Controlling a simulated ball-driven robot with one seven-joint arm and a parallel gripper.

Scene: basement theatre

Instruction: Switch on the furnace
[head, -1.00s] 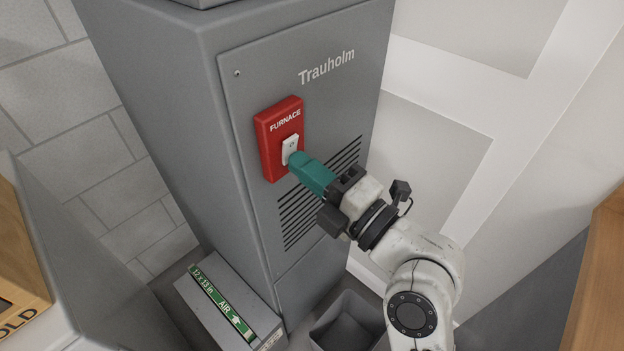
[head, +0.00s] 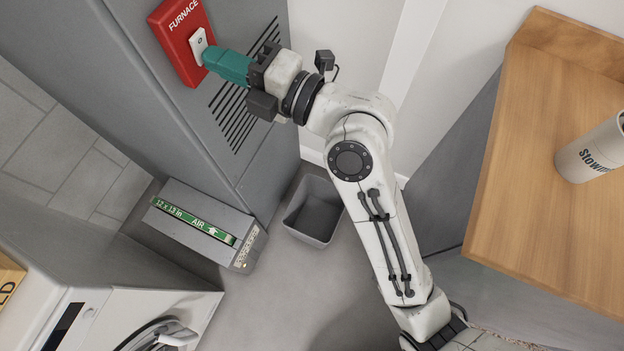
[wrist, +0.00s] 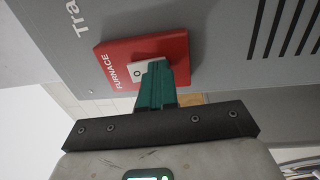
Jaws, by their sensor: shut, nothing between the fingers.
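The grey furnace cabinet (head: 110,60) stands at the upper left of the head view. On its front is a red switch plate (head: 180,38) lettered FURNACE, with a white rocker switch (head: 198,45) in it. The red plate (wrist: 150,48) and the rocker (wrist: 134,71), with a small circle mark on its visible end, also show in the wrist view. My gripper (head: 208,58) has teal fingers closed together, with nothing between them. Their tips are at the rocker and seem to touch it; they hide part of it in the wrist view (wrist: 155,68).
Below the cabinet is a grey box with a green AIR label (head: 197,235). A grey bin (head: 315,212) stands on the floor beside it. A wooden counter (head: 530,150) with a white canister (head: 592,152) is at right. A white washer-like machine (head: 130,315) is at lower left.

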